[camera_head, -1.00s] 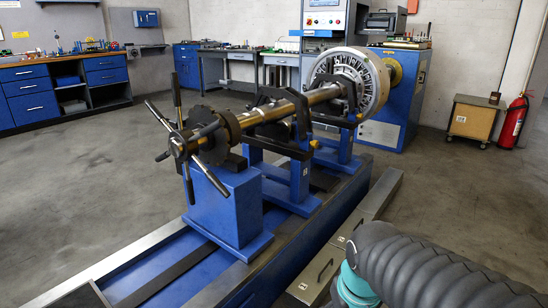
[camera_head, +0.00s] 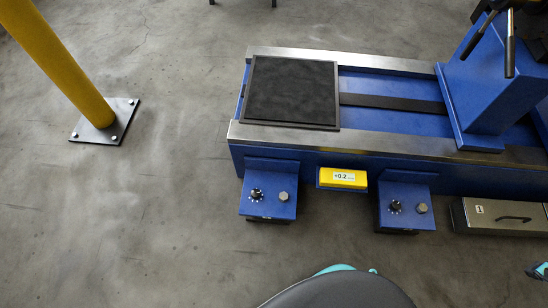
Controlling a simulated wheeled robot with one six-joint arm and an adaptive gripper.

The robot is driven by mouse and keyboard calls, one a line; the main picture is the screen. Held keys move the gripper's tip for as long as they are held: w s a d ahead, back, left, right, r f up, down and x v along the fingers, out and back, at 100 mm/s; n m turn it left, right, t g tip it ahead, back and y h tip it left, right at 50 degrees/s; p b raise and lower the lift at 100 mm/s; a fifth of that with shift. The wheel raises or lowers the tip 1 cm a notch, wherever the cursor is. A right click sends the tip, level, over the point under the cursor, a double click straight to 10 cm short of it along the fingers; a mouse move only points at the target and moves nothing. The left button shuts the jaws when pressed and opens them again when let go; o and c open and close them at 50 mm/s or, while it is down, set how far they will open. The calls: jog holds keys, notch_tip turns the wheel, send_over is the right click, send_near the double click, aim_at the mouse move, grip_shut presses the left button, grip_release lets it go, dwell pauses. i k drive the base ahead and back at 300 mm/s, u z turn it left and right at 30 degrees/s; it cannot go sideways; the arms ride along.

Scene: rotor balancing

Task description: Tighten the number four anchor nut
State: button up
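Two blue anchor feet stick out from the near side of the machine bed (camera_head: 400,152). The left foot (camera_head: 266,181) carries a dark round fitting with white marks around it (camera_head: 257,194) and a grey hex head (camera_head: 284,197). The right foot (camera_head: 405,181) carries a similar dark fitting (camera_head: 395,207) and a grey head (camera_head: 422,208). I can read no number on either foot, so I cannot tell which is number four. My gripper is not recognisable in view. A teal and black part is cut off at the right edge.
A yellow level display (camera_head: 343,178) reading about +0.2 sits between the feet. A black mat (camera_head: 291,91) lies on the bed. A grey drawer box (camera_head: 500,217) stands right of the feet. A yellow post (camera_head: 58,65) stands at left. Floor in front and left is clear.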

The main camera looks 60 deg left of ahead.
aim_at(283, 197)
jog(key=u, duration=0.45)
jog(key=k, duration=0.8)
jog(key=u, duration=1.3)
jog(key=i, duration=0.5)
jog(key=z, duration=0.05)
